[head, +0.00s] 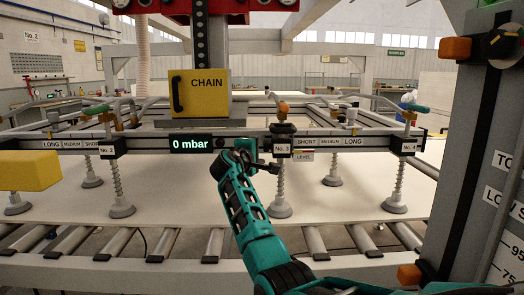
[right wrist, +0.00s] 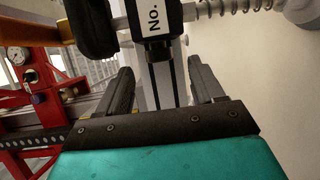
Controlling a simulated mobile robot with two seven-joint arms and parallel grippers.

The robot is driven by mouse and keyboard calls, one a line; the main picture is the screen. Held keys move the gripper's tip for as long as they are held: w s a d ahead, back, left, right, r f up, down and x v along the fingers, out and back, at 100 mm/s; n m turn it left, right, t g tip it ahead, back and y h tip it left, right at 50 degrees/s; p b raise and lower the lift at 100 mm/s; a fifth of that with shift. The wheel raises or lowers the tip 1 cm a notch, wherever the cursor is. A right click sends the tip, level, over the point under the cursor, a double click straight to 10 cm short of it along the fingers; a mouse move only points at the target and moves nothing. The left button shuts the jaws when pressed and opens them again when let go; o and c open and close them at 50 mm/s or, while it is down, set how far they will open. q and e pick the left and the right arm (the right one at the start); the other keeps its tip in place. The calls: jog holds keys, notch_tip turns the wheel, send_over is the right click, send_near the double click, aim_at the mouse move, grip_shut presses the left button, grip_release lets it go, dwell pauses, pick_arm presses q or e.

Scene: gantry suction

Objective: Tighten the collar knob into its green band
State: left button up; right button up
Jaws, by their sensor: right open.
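My right gripper (head: 264,165) is at the front rail, just left of the No. 3 suction unit (head: 282,155). In the right wrist view its two dark fingers (right wrist: 162,88) are apart with nothing between their tips. Ahead of them is a black knob-like end (right wrist: 156,50) under a white "No." label (right wrist: 160,17); contact with it does not show. I cannot tell surely whether this is the collar knob. A small LEVEL plate (head: 303,156) sits right of the No. 3 unit. I cannot make out a green band. My left gripper is out of view.
A pale sheet (head: 240,200) lies on rollers under the sprung suction cups. A yellow CHAIN box (head: 199,93) and a display (head: 191,144) reading 0 mbar are left of my gripper. A grey column (head: 470,160) with orange knobs stands close at right.

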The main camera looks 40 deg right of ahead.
aim_at(267, 146)
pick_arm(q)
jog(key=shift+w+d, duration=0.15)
pick_arm(e)
jog(key=shift+x, duration=1.6)
jog(key=c, duration=1.1)
pick_arm(q)
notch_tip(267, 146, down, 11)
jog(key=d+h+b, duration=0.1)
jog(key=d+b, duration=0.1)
jog(key=b, duration=1.3)
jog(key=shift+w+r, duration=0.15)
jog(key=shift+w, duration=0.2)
pick_arm(e)
jog(key=shift+o, duration=0.2)
jog(key=shift+w+d+f+m+t+h, duration=0.1)
jog(key=shift+f+m+t+h, duration=0.3)
jog(key=shift+h, duration=0.45)
jog(key=shift+s+a+f+m+t+h, duration=0.1)
jog(key=shift+m+t+h, duration=0.1)
jog(key=shift+m+h, duration=0.55)
jog(key=shift+w+d+f+m+t+h, duration=0.1)
jog(key=shift+f+m+t+h, duration=0.15)
jog(key=shift+h, duration=0.75)
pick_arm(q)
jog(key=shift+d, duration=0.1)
pick_arm(e)
jog(key=shift+r, duration=0.1)
